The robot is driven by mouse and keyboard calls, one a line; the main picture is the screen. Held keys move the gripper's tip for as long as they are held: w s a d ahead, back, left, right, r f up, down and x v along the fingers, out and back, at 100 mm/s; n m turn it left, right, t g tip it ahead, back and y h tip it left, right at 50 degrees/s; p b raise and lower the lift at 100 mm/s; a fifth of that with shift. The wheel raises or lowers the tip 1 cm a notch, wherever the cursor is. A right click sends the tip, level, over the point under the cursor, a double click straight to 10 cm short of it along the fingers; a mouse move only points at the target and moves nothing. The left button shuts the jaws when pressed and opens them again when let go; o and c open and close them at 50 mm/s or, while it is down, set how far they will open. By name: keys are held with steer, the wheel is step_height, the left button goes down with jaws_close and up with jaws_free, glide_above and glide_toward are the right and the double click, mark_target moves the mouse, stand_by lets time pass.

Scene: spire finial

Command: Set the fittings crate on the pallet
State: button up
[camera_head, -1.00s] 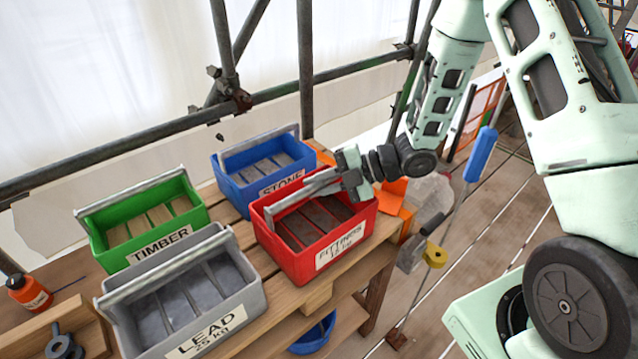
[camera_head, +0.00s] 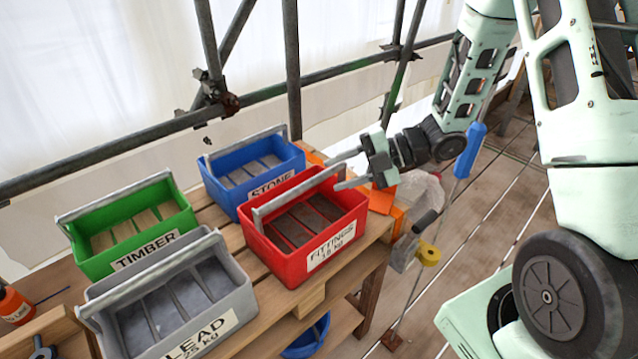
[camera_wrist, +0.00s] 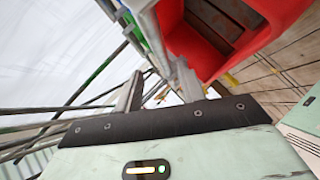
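The red fittings crate (camera_head: 330,252), labelled FITTINGS, stands upright on a slatted wooden surface (camera_head: 262,318), at the right of a group of crates. Its grey bar handle (camera_head: 290,193) runs along its top. My gripper (camera_head: 333,174) is open and empty at the right end of this handle, its two fingers apart. In the wrist view the fingers (camera_wrist: 158,88) are also spread, with the red crate (camera_wrist: 195,45) beyond them and the handle close by. I cannot tell whether a finger touches the handle. I cannot tell whether the slatted surface is the pallet.
A blue STONE crate (camera_head: 222,190) stands behind, a green TIMBER crate (camera_head: 95,222) at left, and a grey LEAD crate (camera_head: 232,300) in front. Scaffold poles (camera_head: 291,70) rise behind. Orange things (camera_head: 380,197) lie right of the red crate. Plank floor (camera_head: 490,225) is open farther right.

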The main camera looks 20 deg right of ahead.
steer(key=w+r+m+h, duration=0.1)
steer(key=w+a+r+m+t+h, duration=0.1)
steer(key=m+h, duration=0.1)
steer(key=w+a+r+m+t+h, duration=0.1)
steer(key=w, duration=0.1)
steer(key=shift+r+m+h, duration=0.1)
steer(key=shift+m+h, duration=0.3)
steer(key=a+m+h, duration=0.1)
steer(key=m, duration=0.1)
steer(key=s+a+r+m+h, duration=0.1)
steer(key=a+m+h, duration=0.1)
steer(key=shift+s+a+r, duration=0.1)
steer(key=shift+a+r, duration=0.1)
steer(key=s+a+m+g+h, duration=0.1)
steer(key=s+a+m+g, duration=0.1)
steer(key=s, duration=0.6)
steer(key=s+a+r+m+g+h, duration=0.1)
steer(key=s+a+m+g, duration=0.1)
steer(key=s, duration=0.7)
steer(key=s+a+m+g+h, duration=0.2)
steer(key=s+m, duration=0.4)
steer(key=s, duration=0.3)
steer(key=shift+a+r+g+b, duration=0.35)
steer(key=shift+a+g+b, duration=0.15)
steer(key=shift+a, duration=0.35)
